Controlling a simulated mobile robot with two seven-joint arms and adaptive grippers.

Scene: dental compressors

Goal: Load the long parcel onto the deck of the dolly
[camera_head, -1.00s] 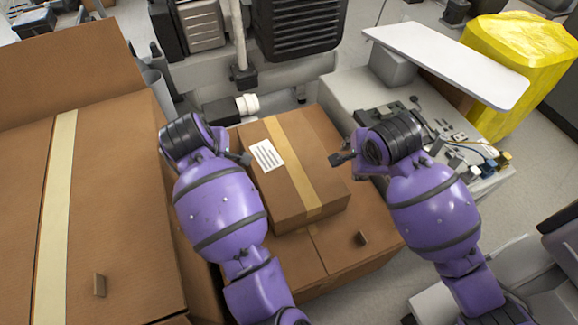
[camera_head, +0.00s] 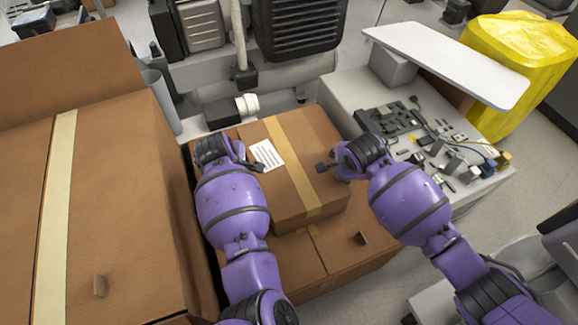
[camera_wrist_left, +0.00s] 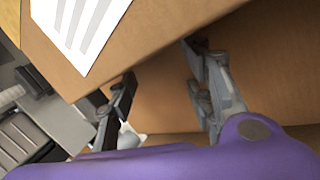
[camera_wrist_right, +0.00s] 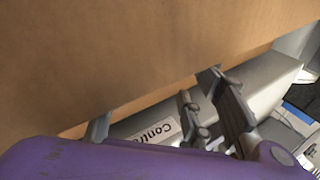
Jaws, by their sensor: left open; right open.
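The long parcel (camera_head: 292,190) is a brown carton with a tan tape strip and a white label. It lies on top of a larger cardboard box (camera_head: 345,250) in the middle of the head view. My left gripper (camera_head: 254,166) is open at the parcel's left side, by the label; the left wrist view shows its spread fingers (camera_wrist_left: 165,88) close to the labelled parcel (camera_wrist_left: 150,25). My right gripper (camera_head: 326,167) is open at the parcel's right side; its fingers (camera_wrist_right: 213,105) are near a brown cardboard face (camera_wrist_right: 130,60). I cannot tell whether either touches. No dolly is recognisable.
A big taped carton (camera_head: 105,220) fills the left. A grey unit with loose electronics (camera_head: 440,145) stands at the right, under a white board (camera_head: 450,62). A yellow wrapped object (camera_head: 520,55) is behind it. Grey machinery (camera_head: 290,75) stands at the back.

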